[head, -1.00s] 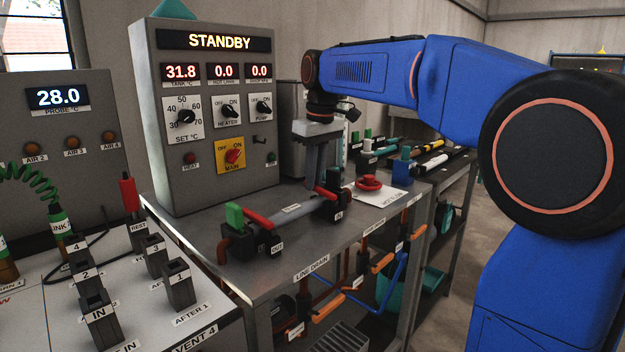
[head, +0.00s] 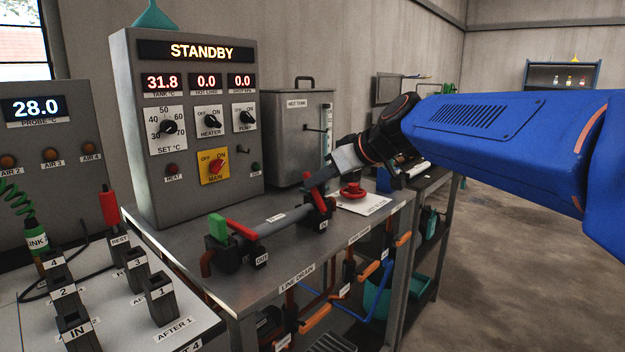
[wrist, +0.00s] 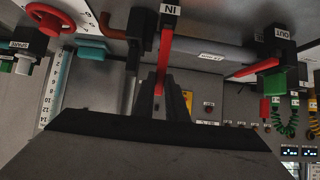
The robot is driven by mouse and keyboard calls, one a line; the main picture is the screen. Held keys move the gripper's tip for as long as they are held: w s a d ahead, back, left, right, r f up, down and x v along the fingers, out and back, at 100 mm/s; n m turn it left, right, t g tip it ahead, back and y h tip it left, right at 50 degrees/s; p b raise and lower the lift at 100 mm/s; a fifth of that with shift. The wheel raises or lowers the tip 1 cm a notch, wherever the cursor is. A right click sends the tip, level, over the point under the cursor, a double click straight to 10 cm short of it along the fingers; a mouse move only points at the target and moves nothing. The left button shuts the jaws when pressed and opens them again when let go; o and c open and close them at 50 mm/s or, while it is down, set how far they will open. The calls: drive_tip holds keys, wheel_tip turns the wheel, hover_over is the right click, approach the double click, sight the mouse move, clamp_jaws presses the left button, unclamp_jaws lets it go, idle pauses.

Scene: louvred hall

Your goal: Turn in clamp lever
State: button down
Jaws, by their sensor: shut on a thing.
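The in clamp (head: 314,218) is a dark block marked IN on the bench; it also shows in the wrist view (wrist: 169,18). Its red lever (head: 317,197) stands up from the block at a tilt, and runs to my fingers in the wrist view (wrist: 165,50). My gripper (head: 322,178) is shut on the lever's free end; the fingers (wrist: 160,95) hide that end. The out clamp (head: 228,252), with a green block on top, is nearer; its red lever (head: 241,229) lies low toward the grey tube (head: 278,222) between the clamps.
A red handwheel (head: 352,190) on a white plate sits just right of the in clamp. The control panel (head: 190,120) reading STANDBY stands behind, with the grey hot tank (head: 298,150) beside it. Orange-handled pipework (head: 350,270) hangs below the bench front.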

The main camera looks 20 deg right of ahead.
drive_tip(key=shift+s+d+f+t+y, duration=0.2)
drive_tip(key=shift+s+d+t+y, duration=0.4)
drive_tip(key=shift+s+t, duration=0.35)
drive_tip(key=shift+s+d+f+t+y, duration=0.2)
drive_tip(key=shift+s+d+t+y, duration=0.2)
drive_tip(key=shift+s+t+y, duration=0.55)
drive_tip(key=shift+w+t+h, duration=0.2)
drive_tip(key=shift+t+h, duration=0.05)
drive_tip(key=shift+t, duration=0.05)
drive_tip(key=c, duration=1.8)
unclamp_jaws()
drive_tip(key=shift+o, duration=0.2)
drive_tip(key=shift+s, duration=0.1)
